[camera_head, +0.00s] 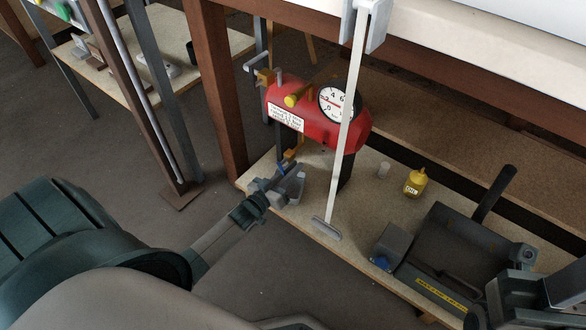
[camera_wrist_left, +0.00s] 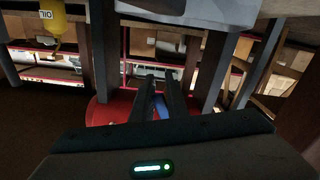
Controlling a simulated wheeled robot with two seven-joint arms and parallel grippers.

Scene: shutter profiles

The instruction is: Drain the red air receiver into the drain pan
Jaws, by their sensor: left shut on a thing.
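The red air receiver (camera_head: 352,136) with a round white gauge (camera_head: 339,101) and a white label sits under the bench. It also shows as a red patch in the left wrist view (camera_wrist_left: 108,108). An orange fitting (camera_head: 291,154) hangs below it. My left gripper (camera_head: 282,170) is at this fitting; in the left wrist view its dark fingers (camera_wrist_left: 160,100) are close together with a small blue part (camera_wrist_left: 161,108) at them. What they grip is mostly hidden.
A pale upright bar (camera_head: 345,130) crosses in front of the receiver. A brown post (camera_head: 220,100) stands left.

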